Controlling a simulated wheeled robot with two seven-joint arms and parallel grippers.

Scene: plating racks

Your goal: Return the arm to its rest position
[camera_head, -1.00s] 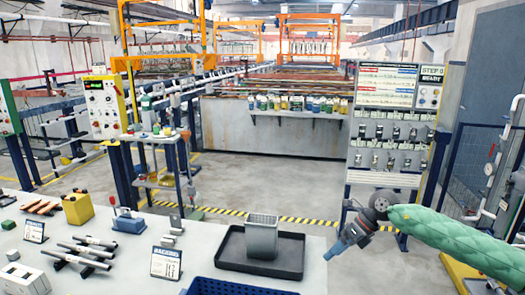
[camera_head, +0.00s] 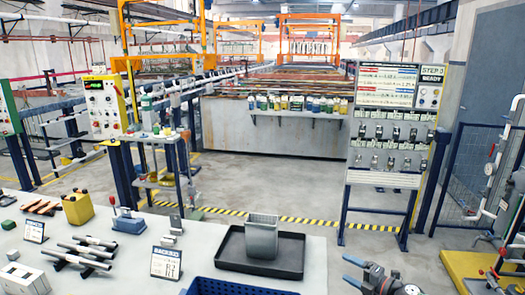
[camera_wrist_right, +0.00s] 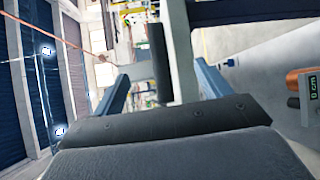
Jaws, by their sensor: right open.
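My right gripper (camera_head: 357,272) is at the bottom right of the head view, just past the right edge of the table. Only its blue fingers and dark wrist show there; the arm behind it is out of the picture. In the right wrist view its two blue fingers (camera_wrist_right: 161,88) stand wide apart with nothing held between them. My left gripper is not in the head view.
The white table (camera_head: 120,262) holds a grey bin (camera_head: 262,238) on a black tray (camera_head: 232,258), a blue crate (camera_head: 215,287) and several rods and small blocks. A panel rack (camera_head: 385,180) stands behind.

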